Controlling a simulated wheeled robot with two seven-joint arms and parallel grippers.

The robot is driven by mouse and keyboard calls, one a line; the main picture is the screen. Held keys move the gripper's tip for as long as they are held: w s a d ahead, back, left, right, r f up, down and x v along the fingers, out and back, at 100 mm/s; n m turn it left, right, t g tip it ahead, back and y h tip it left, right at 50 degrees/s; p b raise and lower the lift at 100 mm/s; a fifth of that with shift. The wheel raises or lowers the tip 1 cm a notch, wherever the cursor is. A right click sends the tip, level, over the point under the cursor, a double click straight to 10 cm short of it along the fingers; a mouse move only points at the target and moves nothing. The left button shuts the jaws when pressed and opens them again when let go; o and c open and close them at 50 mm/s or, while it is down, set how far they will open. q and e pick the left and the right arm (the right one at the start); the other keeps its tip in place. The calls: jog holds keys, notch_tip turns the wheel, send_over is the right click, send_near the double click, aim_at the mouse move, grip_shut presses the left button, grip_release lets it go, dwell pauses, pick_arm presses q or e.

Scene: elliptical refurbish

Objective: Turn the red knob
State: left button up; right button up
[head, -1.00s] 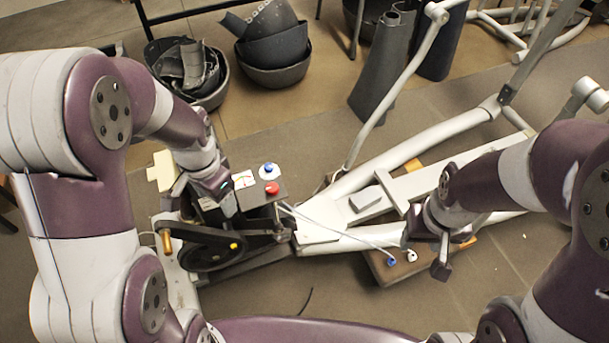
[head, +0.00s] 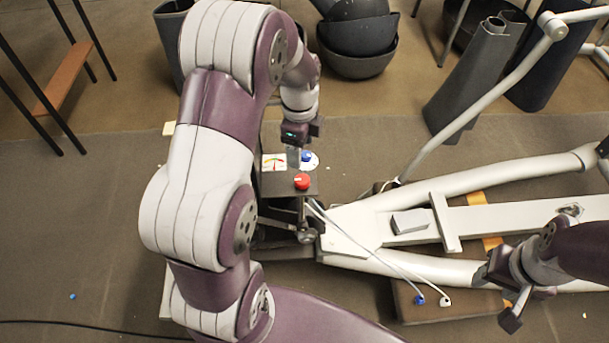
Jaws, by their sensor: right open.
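The red knob (head: 302,181) sits on top of a small dark control box (head: 278,186), near its front right. A blue knob (head: 307,157) on a white round plate is behind it, and a white gauge card (head: 273,163) is to its left. My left gripper (head: 299,145) hangs over the far side of the box, close to the blue knob and behind the red knob. Its fingers are partly hidden, and I cannot tell how far apart they are. My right gripper (head: 498,294) is open and empty at the lower right, away from the box.
The grey elliptical frame (head: 460,219) runs right from the box. Two cables end in a blue plug (head: 419,300) and a white plug (head: 446,301) over a brown block (head: 408,311). Dark bowls (head: 358,45) stand behind. Floor at left is mostly clear.

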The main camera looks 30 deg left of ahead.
aim_at(302, 179)
pick_arm(q)
jog(key=f+m, duration=0.1)
jog(key=f, duration=0.3)
jog(key=f+m+b, duration=0.1)
jog(key=f, duration=0.3)
jog(key=w+f+m+b, duration=0.1)
jog(key=f+m, duration=0.1)
jog(key=f, duration=0.3)
jog(key=shift+w, duration=0.1)
jog(key=c, duration=1.1)
